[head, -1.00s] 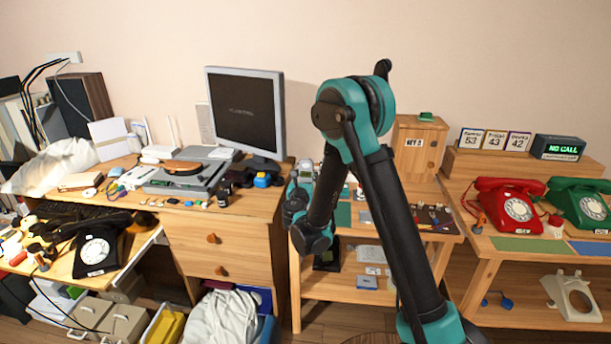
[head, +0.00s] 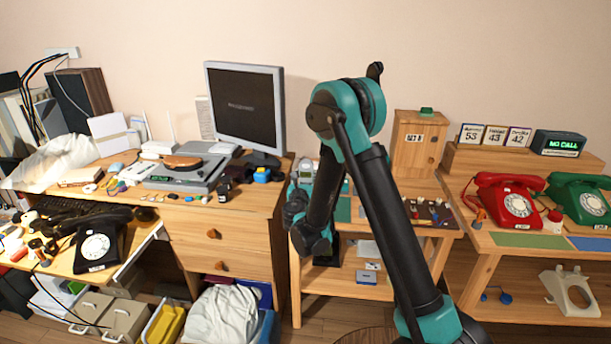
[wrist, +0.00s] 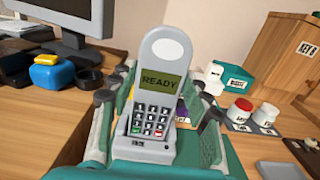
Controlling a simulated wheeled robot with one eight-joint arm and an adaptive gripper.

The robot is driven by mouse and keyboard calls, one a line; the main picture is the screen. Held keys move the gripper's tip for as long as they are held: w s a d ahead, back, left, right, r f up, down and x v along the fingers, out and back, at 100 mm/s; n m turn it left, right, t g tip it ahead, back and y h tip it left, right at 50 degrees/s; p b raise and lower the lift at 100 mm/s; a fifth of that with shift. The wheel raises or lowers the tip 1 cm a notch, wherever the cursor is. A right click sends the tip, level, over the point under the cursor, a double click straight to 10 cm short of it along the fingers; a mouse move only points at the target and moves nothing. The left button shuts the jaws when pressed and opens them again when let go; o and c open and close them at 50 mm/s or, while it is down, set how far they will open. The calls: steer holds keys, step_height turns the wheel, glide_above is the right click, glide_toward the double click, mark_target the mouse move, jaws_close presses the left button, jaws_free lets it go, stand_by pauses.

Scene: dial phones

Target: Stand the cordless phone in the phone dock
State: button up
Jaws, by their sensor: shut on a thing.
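The cordless phone (wrist: 155,90) is a light grey handset with a green READY screen and a keypad. It stands nearly upright in the wrist view, its face toward the camera. My gripper (wrist: 158,112) is shut on it, with one finger on each side. In the head view my gripper (head: 300,190) is over the left part of the middle wooden table, and the top of the phone (head: 306,168) shows there.
A monitor (head: 245,108) and a blue object (head: 262,178) stand on the desk to the left. A wooden key cabinet (head: 416,145) is at the table's back right. Red (head: 508,200) and green (head: 580,200) dial phones are farther right.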

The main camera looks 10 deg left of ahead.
steer(key=shift+f, duration=0.3)
steer(key=o, duration=1.4)
steer(key=shift+r, duration=0.1)
